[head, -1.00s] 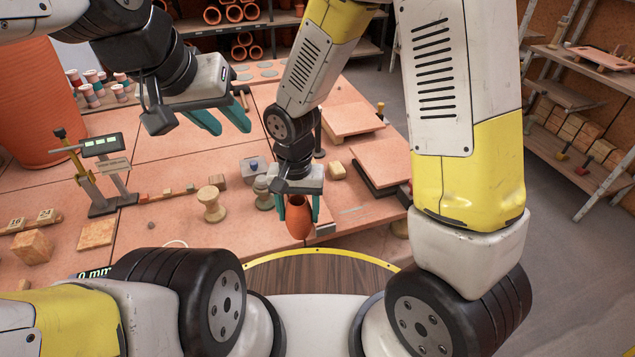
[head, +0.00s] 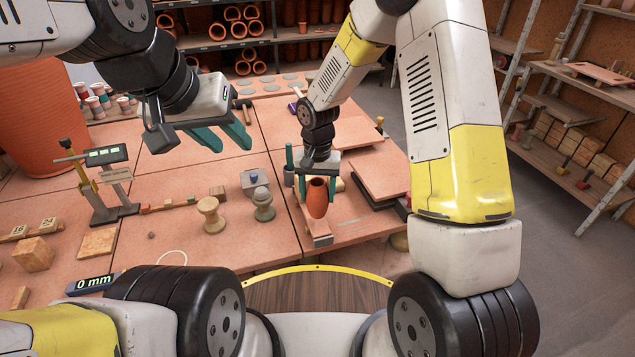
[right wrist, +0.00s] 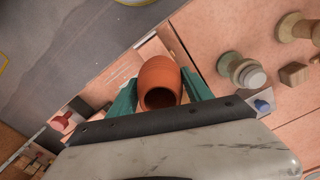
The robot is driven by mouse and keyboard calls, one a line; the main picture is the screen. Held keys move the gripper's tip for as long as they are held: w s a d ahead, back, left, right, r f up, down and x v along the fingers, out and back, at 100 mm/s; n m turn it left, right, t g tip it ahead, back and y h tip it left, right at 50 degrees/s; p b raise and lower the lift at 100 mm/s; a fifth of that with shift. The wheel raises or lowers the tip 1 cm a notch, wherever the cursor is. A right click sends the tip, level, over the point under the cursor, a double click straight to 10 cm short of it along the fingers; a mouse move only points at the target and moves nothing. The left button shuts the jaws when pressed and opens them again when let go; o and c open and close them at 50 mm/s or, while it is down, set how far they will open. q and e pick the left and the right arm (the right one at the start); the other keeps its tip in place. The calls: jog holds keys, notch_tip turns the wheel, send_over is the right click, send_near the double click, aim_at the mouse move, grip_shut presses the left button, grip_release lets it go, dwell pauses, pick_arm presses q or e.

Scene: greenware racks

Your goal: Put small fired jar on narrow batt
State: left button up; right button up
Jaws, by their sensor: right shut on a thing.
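The small fired jar (head: 317,199) is orange-brown with a dark open mouth. My right gripper (head: 318,190) is shut on it, one teal finger on each side, and the jar looks roughly upright. In the right wrist view the jar (right wrist: 160,82) sits between both fingers. A narrow board (head: 318,228), which looks like the narrow batt, lies below and partly behind the jar near the table's front edge. I cannot tell whether the jar touches it. My left gripper (head: 233,145) is empty, fingers apart, above the table at left.
Wide boards (head: 381,168) lie right of the jar. A grey-green turned piece (head: 263,203), a wooden spool (head: 210,214) and a grey box (head: 254,181) stand to its left. A scale-like stand (head: 106,180) is further left. The table between is partly clear.

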aim_at(318, 203)
jog(key=shift+f, duration=1.7)
jog(key=shift+f, duration=0.15)
jog(key=o, duration=1.6)
